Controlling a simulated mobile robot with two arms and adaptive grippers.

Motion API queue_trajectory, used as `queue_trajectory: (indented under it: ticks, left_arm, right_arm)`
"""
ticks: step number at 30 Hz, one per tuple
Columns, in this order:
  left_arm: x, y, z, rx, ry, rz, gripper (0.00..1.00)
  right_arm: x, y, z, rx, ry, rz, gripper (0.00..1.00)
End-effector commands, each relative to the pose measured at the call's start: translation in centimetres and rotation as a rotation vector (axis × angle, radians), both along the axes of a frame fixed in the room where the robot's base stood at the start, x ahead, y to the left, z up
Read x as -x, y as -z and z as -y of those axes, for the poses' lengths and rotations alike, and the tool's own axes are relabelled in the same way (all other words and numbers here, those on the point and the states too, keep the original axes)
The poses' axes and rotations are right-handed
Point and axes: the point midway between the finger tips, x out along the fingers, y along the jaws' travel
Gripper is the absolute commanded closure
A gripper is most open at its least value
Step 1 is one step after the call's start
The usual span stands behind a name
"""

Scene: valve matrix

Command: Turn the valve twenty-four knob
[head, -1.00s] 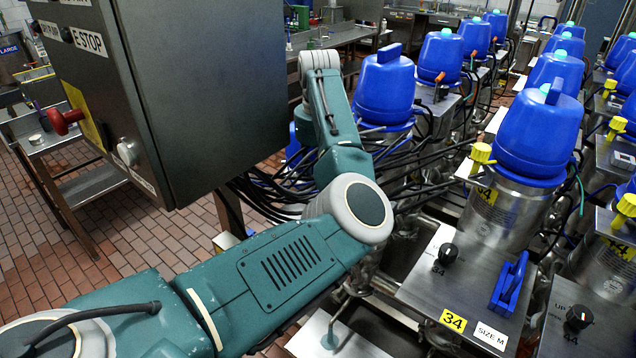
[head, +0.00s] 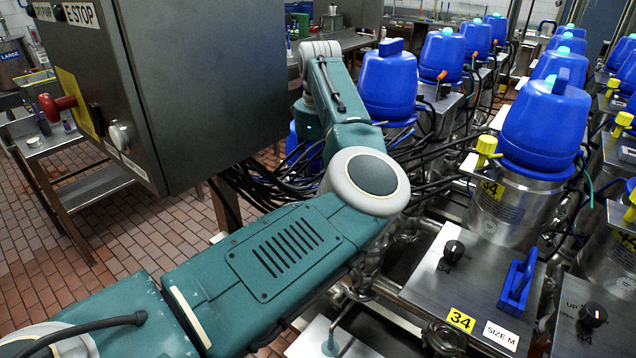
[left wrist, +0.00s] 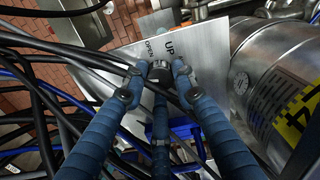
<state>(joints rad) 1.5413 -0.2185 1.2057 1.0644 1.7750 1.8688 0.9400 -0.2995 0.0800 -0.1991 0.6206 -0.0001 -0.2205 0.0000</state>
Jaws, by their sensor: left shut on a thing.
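In the left wrist view, the dark round valve knob (left wrist: 160,73) stands on a metal plate (left wrist: 203,62) marked OPEN and UP. My left gripper (left wrist: 157,77) has its blue fingers closed around this knob, with fingertips on both sides. A steel cylinder (left wrist: 262,82) beside it carries a yellow label (left wrist: 302,112), partly cut off, with a 4 visible. In the head view my left arm reaches forward past the grey cabinet; its fingers and this knob are hidden there. My right gripper is not in view.
A grey cabinet (head: 215,90) marked E STOP stands at left. Black cables (left wrist: 60,75) run close beside my left fingers. A station marked 34 has a black knob (head: 454,251) and a blue handle (head: 518,280). Rows of blue-lidded steel vessels (head: 545,120) fill the right.

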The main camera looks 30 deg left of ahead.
Motion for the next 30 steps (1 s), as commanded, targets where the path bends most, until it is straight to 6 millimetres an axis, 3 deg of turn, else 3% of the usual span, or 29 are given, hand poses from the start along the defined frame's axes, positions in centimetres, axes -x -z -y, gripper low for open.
queue_trajectory:
  ticks: [12,28,29,30]
  left_arm:
    - [-0.24,-0.1,0.37,0.005,-0.168,0.003,0.99]
    - [-0.33,-0.2,0.38,0.006,-0.186,0.006,0.99]
    - [-0.33,-0.21,0.37,0.006,-0.186,0.007,0.67]
    - [-0.33,-0.21,0.36,0.005,-0.186,0.007,0.59]
  right_arm:
    - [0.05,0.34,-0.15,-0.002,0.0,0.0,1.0]
    - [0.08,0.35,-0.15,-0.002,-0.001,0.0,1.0]
    - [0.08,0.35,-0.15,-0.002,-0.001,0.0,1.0]
    - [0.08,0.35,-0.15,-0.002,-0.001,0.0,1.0]
